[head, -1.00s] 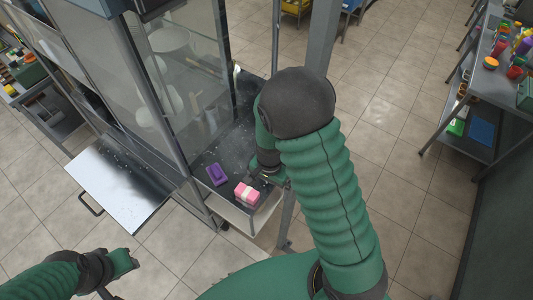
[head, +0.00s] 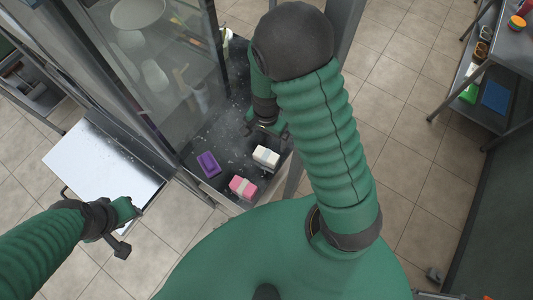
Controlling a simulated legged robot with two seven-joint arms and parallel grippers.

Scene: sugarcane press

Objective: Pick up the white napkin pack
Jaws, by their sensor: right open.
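The white napkin pack (head: 266,157) lies on the dark shelf of the press cabinet, at its right side. My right gripper (head: 264,131) is open and empty, just behind the white pack in the picture. Its fingers point down and look apart from the pack, though the exact gap is hard to judge. My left gripper (head: 128,230) is at the lower left, over the floor near the white panel and away from the packs. Its jaw opening is unclear.
A pink pack with a pale band (head: 243,187) lies in front of the white pack. A purple pack (head: 208,164) lies to its left. A glass-sided cabinet (head: 180,75) rises behind at left. A white panel (head: 100,165) sticks out at left. A grey post stands close at right.

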